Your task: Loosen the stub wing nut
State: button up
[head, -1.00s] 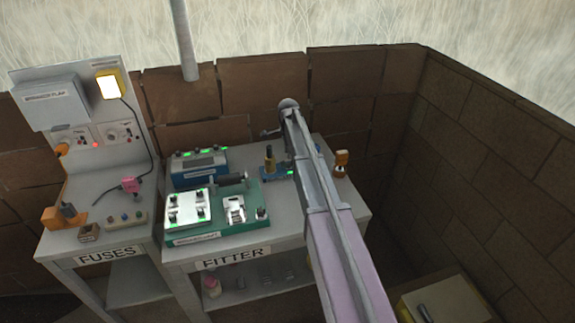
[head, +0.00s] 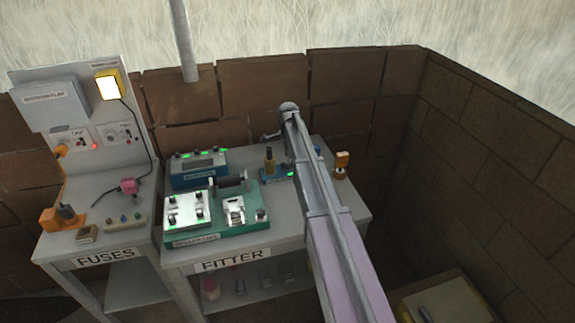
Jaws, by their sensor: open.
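I cannot make out a wing nut. A blue fixture (head: 272,175) with an upright brass-coloured post (head: 269,160) and a green light stands at the back of the FITTER bench (head: 290,235), partly behind my arm. A small grey part of my gripper (head: 269,135) juts left from behind the arm's far end, above and beyond the post in the picture. It looks open. Its fingers are not clear, and I see nothing held. The arm hides the bench area right of the blue fixture.
A green board (head: 255,223) with metal blocks and a black cylinder lies left of the arm. A blue box (head: 199,170) stands behind it. An orange-brown piece (head: 342,162) stands at the bench's right. The FUSES bench (head: 125,235) is at left. Brick walls (head: 345,90) rise behind and right.

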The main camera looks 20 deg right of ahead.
aim_at(288, 165)
jog(key=shift+f+b, duration=1.45)
jog(key=shift+f, duration=0.1)
jog(key=shift+s, duration=0.1)
grip_shut()
